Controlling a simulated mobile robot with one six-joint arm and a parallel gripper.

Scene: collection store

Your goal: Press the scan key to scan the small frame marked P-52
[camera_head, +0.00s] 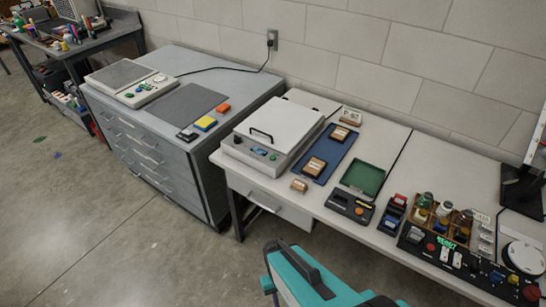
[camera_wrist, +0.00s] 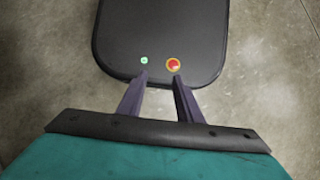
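A pale box with a closed white lid and black handle (camera_head: 284,124), likely the scanner, stands at the left end of the long table. Its front panel has a small display (camera_head: 259,152) and a green key (camera_head: 273,157). One small brown frame (camera_head: 314,167) and another (camera_head: 340,133) lie on a blue mat (camera_head: 330,150). A third small framed piece (camera_head: 300,185) lies near the table's front edge. The P-52 mark cannot be read on any. My gripper (camera_wrist: 160,78) is open and empty, its fingers apart above my own dark base, away from the table.
A green-lined tray (camera_head: 363,178), a dark keypad device (camera_head: 351,207), a wooden bottle rack (camera_head: 443,218) and a black control panel (camera_head: 460,262) fill the table rightward. A grey drawer cabinet (camera_head: 150,150) with another device (camera_head: 133,82) stands left. The floor in front is clear.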

